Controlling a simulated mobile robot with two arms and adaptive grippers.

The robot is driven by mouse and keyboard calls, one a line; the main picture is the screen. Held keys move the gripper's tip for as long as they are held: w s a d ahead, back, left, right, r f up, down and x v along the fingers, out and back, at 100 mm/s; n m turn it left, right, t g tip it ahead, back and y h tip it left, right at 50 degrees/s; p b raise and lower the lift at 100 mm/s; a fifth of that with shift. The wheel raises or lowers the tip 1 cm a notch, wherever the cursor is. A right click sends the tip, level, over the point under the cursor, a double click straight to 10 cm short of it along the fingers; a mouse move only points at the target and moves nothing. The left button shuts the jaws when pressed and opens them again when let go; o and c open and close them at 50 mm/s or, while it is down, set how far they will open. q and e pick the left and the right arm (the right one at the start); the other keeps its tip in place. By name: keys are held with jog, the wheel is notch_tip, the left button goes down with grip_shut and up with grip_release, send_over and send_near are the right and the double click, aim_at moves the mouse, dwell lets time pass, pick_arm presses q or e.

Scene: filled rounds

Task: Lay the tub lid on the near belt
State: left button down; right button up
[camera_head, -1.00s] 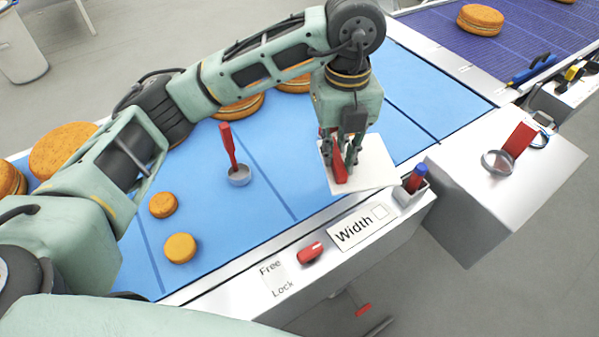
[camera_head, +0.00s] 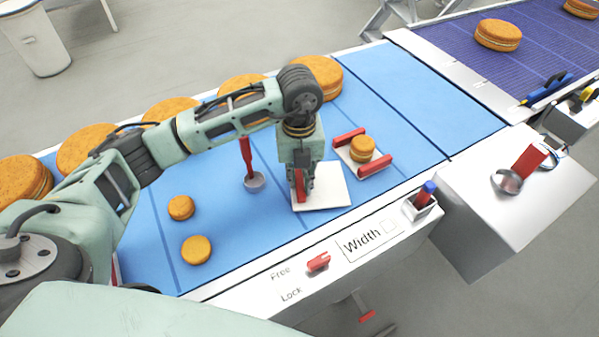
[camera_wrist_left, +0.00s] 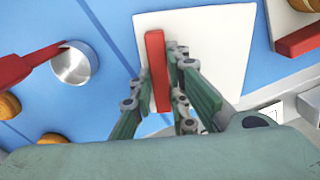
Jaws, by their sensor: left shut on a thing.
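The tub lid (camera_head: 328,192) is a white square plate with an upright red bar handle; it also shows in the left wrist view (camera_wrist_left: 222,45). My left gripper (camera_head: 302,188) is shut on the red handle, its fingers (camera_wrist_left: 160,85) on either side of it. The lid is at or just above the light blue near belt (camera_head: 225,225), roughly level; I cannot tell whether it touches. The white tub (camera_head: 376,167) with two red side grips stands uncovered to the right of the lid, with a small filled round (camera_head: 362,149) in it. My right gripper is not in view.
A metal cup with a red handle (camera_head: 254,182) stands just left of the lid. Two small rounds (camera_head: 181,207) lie farther left. Large rounds (camera_head: 170,109) line the belt's far side. The front edge carries a red knob (camera_head: 318,262) and a holder (camera_head: 420,207).

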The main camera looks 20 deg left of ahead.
pick_arm(q)
jog(key=shift+f+b, duration=0.2)
jog(key=shift+b, duration=0.1)
jog(key=c, duration=1.7)
grip_release()
jog(key=shift+r, duration=0.1)
jog(key=shift+r+p, duration=0.2)
jog(key=shift+p, duration=0.1)
jog(key=shift+r, duration=0.35)
jog(key=shift+r+b, duration=1.2)
jog(key=shift+r, duration=4.4)
